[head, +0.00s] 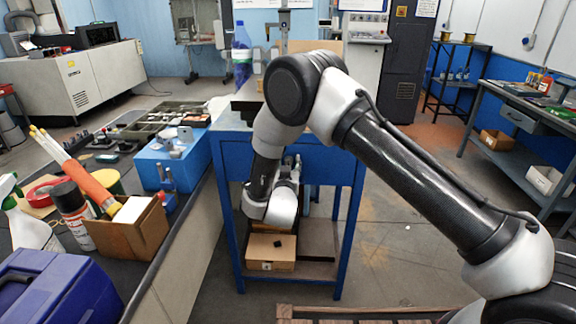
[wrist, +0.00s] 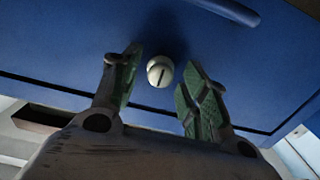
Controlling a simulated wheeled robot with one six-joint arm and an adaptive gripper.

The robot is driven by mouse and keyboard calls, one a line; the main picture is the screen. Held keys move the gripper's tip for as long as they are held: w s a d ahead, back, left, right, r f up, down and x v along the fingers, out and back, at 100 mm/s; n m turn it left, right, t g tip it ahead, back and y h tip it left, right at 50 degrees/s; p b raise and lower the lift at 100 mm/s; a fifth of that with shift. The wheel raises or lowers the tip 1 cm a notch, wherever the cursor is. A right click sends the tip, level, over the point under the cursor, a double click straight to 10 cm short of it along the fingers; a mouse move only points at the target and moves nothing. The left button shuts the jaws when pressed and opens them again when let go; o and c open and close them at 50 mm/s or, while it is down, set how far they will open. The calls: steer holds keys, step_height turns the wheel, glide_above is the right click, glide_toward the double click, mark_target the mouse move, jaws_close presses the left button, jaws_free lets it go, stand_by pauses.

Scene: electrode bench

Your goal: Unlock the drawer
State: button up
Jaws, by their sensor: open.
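The blue drawer front (wrist: 60,40) fills most of the wrist view. A pale round lock (wrist: 160,71) with a dark, roughly upright slot sticks out from it. My gripper (wrist: 161,66) is open, with one green-padded finger on each side of the lock. Gaps show between the lock and both fingers; I cannot tell how far the tips are from the drawer front. A blue bar handle (wrist: 230,10) is at the top right edge. In the head view the blue drawer bench (head: 335,168) stands ahead, and my arm hides the lock and most of the gripper.
A long bench on the left holds a blue case (head: 60,290), a cardboard box (head: 128,230) and a blue block (head: 170,160). A wooden pallet (head: 350,313) is on the floor.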

jaws_close()
steer(key=shift+n, duration=0.3)
steer(key=n, duration=0.3)
steer(key=shift+n, duration=0.3)
steer(key=n, duration=0.4)
steer(key=shift+a+n, duration=0.1)
steer(key=shift+n, duration=0.2)
steer(key=n, duration=0.4)
steer(key=shift+n, duration=0.3)
steer(key=n, duration=0.4)
steer(key=shift+f, duration=0.1)
steer(key=shift+n, duration=0.3)
